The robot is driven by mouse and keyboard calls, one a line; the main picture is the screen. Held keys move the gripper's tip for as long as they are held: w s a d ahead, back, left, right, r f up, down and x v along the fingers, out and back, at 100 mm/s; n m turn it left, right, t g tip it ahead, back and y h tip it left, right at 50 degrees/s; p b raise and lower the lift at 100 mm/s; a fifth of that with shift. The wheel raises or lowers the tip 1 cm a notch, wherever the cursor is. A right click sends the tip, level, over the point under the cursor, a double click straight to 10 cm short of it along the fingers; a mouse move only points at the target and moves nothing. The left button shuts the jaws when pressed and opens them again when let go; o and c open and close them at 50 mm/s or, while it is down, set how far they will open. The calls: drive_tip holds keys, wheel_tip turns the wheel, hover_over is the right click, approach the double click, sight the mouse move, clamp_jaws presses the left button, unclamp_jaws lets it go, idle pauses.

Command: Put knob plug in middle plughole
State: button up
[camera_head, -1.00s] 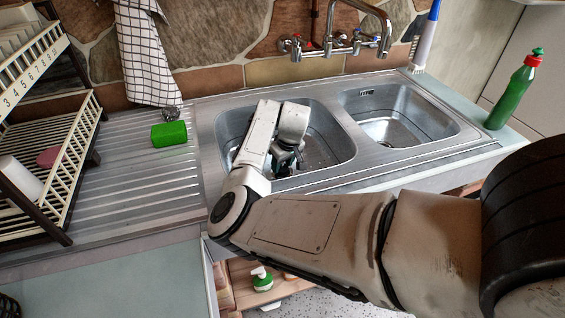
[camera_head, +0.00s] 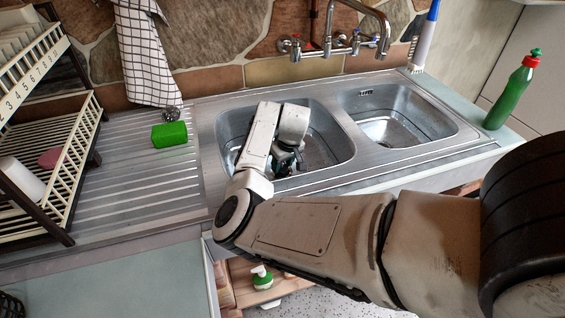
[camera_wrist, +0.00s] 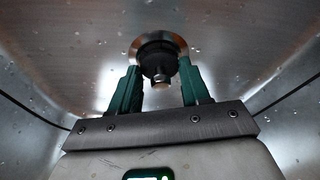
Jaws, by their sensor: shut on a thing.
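My gripper (camera_wrist: 159,68) has two green fingers, shut on the knob plug (camera_wrist: 158,58), a dark round plug with a small metal knob facing the wrist camera. The plug is at a round metal plughole (camera_wrist: 138,43) in the bowl floor, whose rim shows around it. I cannot tell whether the plug is seated in the hole or just above it. In the head view my gripper (camera_head: 287,160) is low inside the left bowl (camera_head: 332,150) of the steel sink. My arm hides the plug and plughole there.
The right bowl (camera_head: 425,120) is empty. A green sponge (camera_head: 169,134) lies on the drainboard (camera_head: 150,180). A dish rack (camera_head: 75,140) stands at left, a green bottle (camera_head: 513,92) at right. The tap (camera_head: 384,35) overhangs the back. Steel bowl walls surround my gripper.

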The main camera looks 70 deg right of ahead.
drive_tip(key=shift+f, duration=0.4)
idle(0.5)
drive_tip(key=o, duration=1.1)
drive_tip(key=v, duration=1)
drive_tip(key=shift+r, duration=0.4)
drive_tip(key=shift+s, duration=0.1)
